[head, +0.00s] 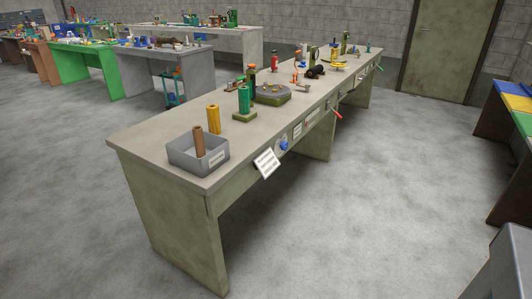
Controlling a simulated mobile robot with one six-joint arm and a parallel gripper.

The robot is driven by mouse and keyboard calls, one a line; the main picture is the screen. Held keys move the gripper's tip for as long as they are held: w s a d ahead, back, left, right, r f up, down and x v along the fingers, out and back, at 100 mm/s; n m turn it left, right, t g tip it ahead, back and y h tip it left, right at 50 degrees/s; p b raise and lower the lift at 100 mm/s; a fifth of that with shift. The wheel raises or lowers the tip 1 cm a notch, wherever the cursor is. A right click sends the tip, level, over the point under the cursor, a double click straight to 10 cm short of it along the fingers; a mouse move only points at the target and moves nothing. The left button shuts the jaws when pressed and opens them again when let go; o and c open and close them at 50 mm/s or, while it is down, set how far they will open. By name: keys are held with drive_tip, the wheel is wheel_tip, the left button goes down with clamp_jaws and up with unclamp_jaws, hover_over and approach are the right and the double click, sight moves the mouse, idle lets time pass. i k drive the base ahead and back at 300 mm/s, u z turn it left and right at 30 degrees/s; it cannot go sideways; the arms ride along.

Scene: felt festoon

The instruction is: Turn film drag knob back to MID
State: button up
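A small blue knob (283,145) sits on the front edge of the near workbench (130,150), beside a white printed card (267,163). It may be the film drag knob, but its markings and pointer are too small to read. I cannot tell which position it is set to. A red-handled lever (337,114) sticks out from the same front edge, farther along to the right. My gripper is not in view.
Open concrete floor (385,200) lies in front. A bench with coloured panels (510,103) stands at right.

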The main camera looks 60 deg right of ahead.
sight(284, 145)
drive_tip(key=u, duration=0.55)
drive_tip(key=k, duration=1.15)
drive_tip(key=z, duration=1.3)
drive_tip(key=i, duration=0.35)
drive_tip(key=u, duration=0.4)
